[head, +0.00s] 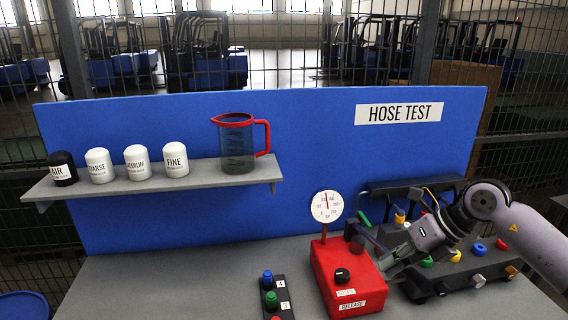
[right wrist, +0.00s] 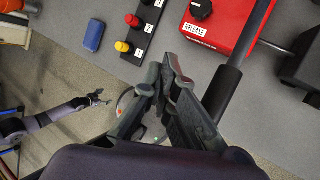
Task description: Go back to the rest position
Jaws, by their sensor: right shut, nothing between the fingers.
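My right gripper (head: 388,264) is at the right side of the red RELEASE box (head: 348,280) in the head view. In the right wrist view its fingers (right wrist: 166,78) are closed together with nothing between them, over the front edge of the grey table. My left arm shows small at the left of the right wrist view, with its gripper (right wrist: 100,98) over the floor, apart from the table; its jaws are too small to read. It is out of the head view.
A round dial gauge (head: 327,206) stands on the red box. A button strip (head: 271,297) lies left of it. A black fixture (head: 455,272) with coloured parts is under my right arm. A shelf (head: 150,181) holds several canisters and a red-rimmed jug (head: 237,146). A black rod (right wrist: 224,88) is close to my right fingers.

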